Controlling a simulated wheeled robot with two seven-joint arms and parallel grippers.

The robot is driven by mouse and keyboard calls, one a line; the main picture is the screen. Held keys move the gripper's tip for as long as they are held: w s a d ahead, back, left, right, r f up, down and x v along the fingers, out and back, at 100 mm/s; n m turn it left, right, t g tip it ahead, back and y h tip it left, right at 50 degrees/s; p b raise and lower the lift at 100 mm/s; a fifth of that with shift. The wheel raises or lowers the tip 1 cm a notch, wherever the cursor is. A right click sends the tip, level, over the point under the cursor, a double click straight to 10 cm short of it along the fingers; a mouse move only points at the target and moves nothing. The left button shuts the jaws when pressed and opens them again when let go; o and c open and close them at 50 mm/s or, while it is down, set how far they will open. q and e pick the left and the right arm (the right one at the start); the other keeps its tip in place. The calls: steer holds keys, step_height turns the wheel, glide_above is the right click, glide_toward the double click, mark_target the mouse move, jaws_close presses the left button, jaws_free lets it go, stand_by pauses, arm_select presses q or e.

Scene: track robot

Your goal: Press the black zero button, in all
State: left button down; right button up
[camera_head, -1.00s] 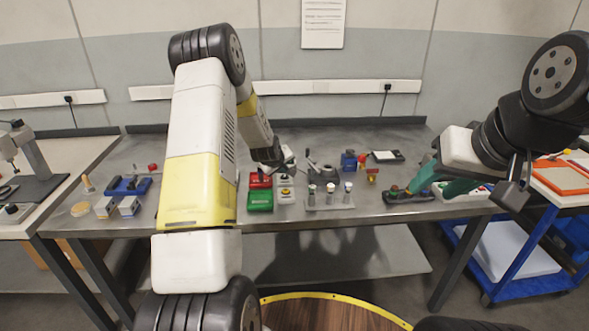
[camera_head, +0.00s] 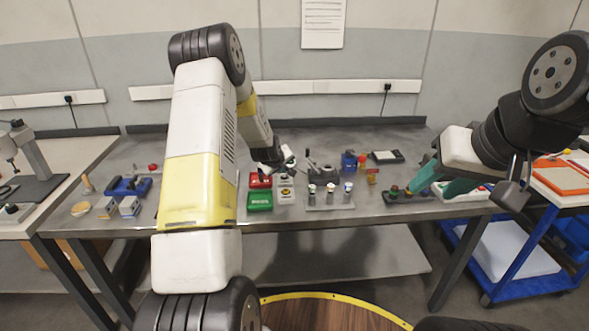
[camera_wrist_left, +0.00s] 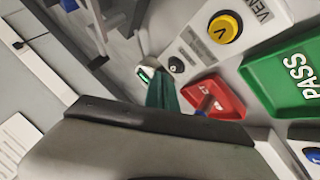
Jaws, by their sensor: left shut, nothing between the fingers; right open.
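A black button (camera_wrist_left: 177,64) sits on a pale grey panel in the left wrist view, beside a larger yellow button (camera_wrist_left: 225,28). In the head view the pale box with these buttons (camera_head: 286,196) stands mid-bench, right of the green tray. My left gripper (camera_wrist_left: 160,92) shows teal fingers, shut and empty, close to the black button in the picture; I cannot tell whether they touch it. In the head view its fingers are hidden behind my left wrist. My right gripper (camera_head: 428,191) is open and empty, at the right of the bench near a dark button box (camera_head: 405,196).
A green PASS tray (camera_wrist_left: 285,75) and a red tray (camera_wrist_left: 214,97) lie beside the button panel. A metal stand (camera_head: 329,203) with several knobs is to its right. A blue block (camera_head: 128,187) stands at left. A blue cart (camera_head: 515,250) is at right.

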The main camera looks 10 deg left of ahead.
mark_target(284, 177)
arm_select(q)
steer(key=shift+f, duration=0.2)
stand_by(0.5)
steer(key=shift+f, duration=0.2)
steer(key=shift+f, duration=0.4)
stand_by(0.5)
stand_by(0.4)
steer(key=shift+r, duration=0.8)
steer(key=shift+r, duration=2.5)
